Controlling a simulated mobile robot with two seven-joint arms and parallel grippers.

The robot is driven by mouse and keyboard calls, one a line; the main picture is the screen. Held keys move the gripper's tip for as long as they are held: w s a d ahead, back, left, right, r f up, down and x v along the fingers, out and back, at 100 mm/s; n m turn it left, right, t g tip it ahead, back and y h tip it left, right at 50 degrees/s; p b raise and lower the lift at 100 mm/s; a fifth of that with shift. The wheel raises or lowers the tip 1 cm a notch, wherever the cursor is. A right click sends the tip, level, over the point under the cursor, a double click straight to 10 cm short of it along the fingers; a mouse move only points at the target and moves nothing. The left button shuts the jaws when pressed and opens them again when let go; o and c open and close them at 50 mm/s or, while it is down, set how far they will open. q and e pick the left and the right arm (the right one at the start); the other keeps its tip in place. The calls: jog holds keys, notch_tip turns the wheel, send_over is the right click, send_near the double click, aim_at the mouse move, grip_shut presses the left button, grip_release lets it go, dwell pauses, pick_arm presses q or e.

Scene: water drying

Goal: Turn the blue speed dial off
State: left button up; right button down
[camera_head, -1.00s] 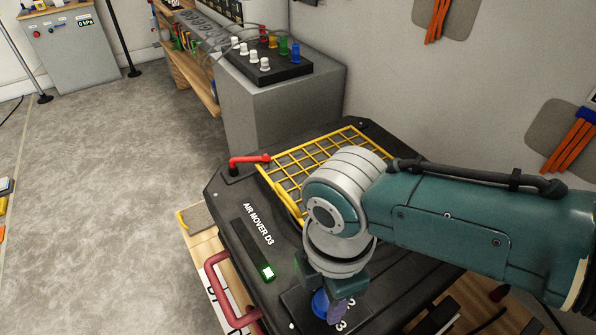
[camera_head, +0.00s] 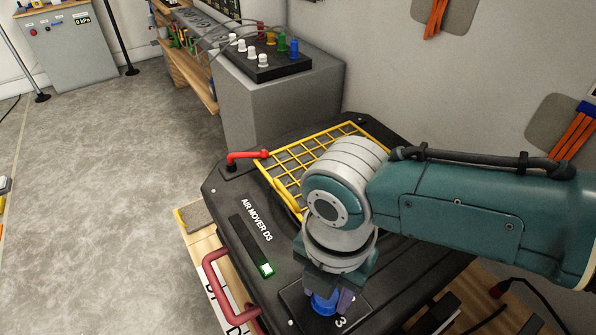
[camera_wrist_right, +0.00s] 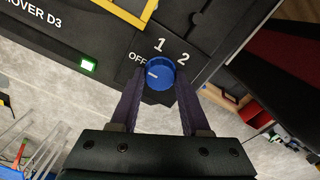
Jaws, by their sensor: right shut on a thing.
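The blue speed dial (camera_head: 324,304) sits on the black top of the air mover, low in the head view. In the right wrist view the dial (camera_wrist_right: 160,73) shows a white mark on its left side, near the OFF label; the labels 1 and 2 are above and to the right. My right gripper (camera_wrist_right: 159,85) is shut on the dial, with one dark purple finger on each side. In the head view the right gripper (camera_head: 328,301) points down at the dial, and the 3 label shows beside it. My left gripper is in no view.
The air mover (camera_head: 225,200) has a yellow grille (camera_head: 290,172), a red handle (camera_head: 247,157), a lit green switch (camera_head: 267,269) and a dark red side handle (camera_head: 220,290). A grey cabinet (camera_head: 270,105) with a knob box stands behind. Open floor lies left.

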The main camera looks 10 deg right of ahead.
dwell(0.3)
jog(key=shift+c, duration=1.9)
grip_release()
notch_tip(320, 180, up, 10)
jog(key=p, duration=0.3)
